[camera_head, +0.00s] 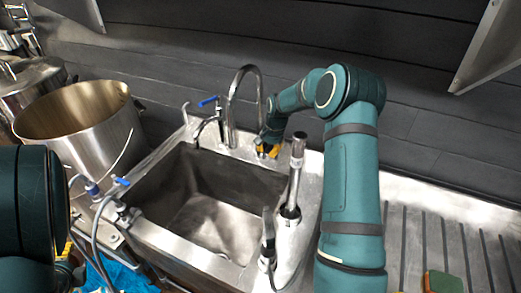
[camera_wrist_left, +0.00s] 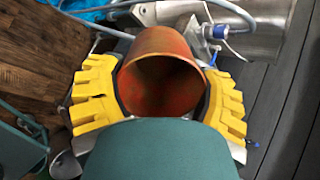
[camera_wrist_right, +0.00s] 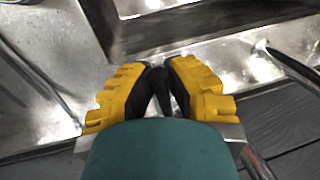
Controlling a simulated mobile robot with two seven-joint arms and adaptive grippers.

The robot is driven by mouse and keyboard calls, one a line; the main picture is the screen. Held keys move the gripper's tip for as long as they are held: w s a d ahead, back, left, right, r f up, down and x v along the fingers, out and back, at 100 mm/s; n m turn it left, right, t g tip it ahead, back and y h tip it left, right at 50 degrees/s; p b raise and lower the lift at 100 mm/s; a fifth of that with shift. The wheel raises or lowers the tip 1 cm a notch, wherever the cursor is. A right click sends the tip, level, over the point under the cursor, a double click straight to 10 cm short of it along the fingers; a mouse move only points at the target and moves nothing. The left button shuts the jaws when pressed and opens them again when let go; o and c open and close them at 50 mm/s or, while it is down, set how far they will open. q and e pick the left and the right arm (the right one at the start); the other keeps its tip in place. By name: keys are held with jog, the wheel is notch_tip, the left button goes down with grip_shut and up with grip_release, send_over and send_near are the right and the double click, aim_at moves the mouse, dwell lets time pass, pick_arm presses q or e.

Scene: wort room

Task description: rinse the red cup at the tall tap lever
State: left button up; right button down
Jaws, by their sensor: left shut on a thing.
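The red cup (camera_wrist_left: 162,75) is held between the yellow fingers of my left gripper (camera_wrist_left: 160,100), its round opening towards the left wrist camera. The cup is hidden in the head view, where my left arm fills the lower left. The tall tap (camera_head: 232,105) arches up behind the sink, and a blue lever (camera_head: 208,101) shows to its left. My right gripper (camera_head: 268,151) is low behind the sink, just right of the tall tap's base.
The steel sink (camera_head: 180,262) is open and looks empty. A large steel pot (camera_head: 80,125) stands left of it. A blue-handled valve (camera_head: 122,182) with hoses is at its left edge. An upright metal fitting (camera_head: 294,175) stands right of the sink. A green-and-orange sponge (camera_head: 443,283) lies on the ribbed drainer.

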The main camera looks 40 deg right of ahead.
jog(key=shift+s, duration=0.1)
jog(key=shift+s+d+n, duration=0.4)
jog(key=shift+s+n, duration=0.15)
jog(key=shift+n, duration=0.2)
jog(key=shift+s+d+n, duration=0.35)
jog(key=shift+s+n, duration=0.15)
jog(key=shift+n, duration=0.25)
jog(key=c, duration=1)
grip_release()
jog(key=shift+o, duration=0.2)
notch_tip(320, 180, up, 12)
jog(key=s+d, duration=0.1)
jog(key=shift+s+d, duration=0.25)
jog(key=shift+s, duration=0.1)
jog(key=shift+a+f, duration=0.1)
jog(key=shift+f, duration=0.05)
